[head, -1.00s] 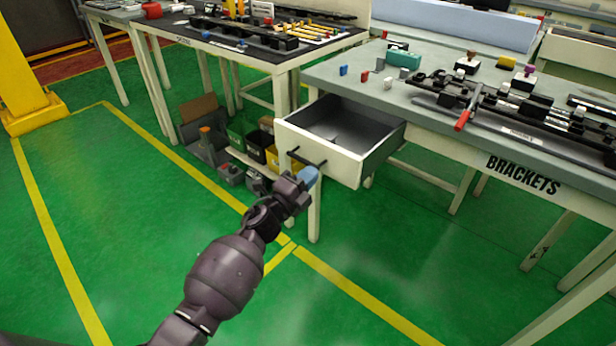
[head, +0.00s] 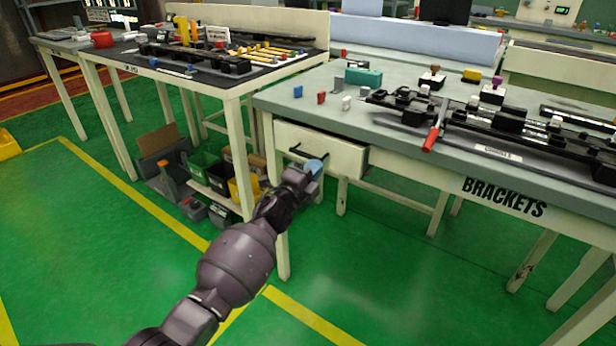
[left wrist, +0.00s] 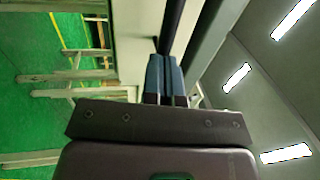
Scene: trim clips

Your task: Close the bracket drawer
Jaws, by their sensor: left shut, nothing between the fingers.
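The bracket drawer (head: 318,148) is a white box under the grey bench top marked BRACKETS. It is nearly all the way in, with its front and a short stretch of side showing and its inside hidden. Its dark bar handle (head: 308,157) is on the front. My left gripper (head: 314,167) is shut and empty, its blue fingertips at the handle's right end. In the left wrist view the blue fingers (left wrist: 165,78) are together, close against the dark handle bar (left wrist: 172,28); I cannot tell whether they touch it. My right gripper is not in view.
The bench top (head: 300,108) holds small coloured blocks, a teal block (head: 363,77) and black trim fixtures with a red-handled clamp (head: 430,140). Another bench (head: 190,78) stands at left, with bins (head: 205,172) beneath. The green floor in front is clear.

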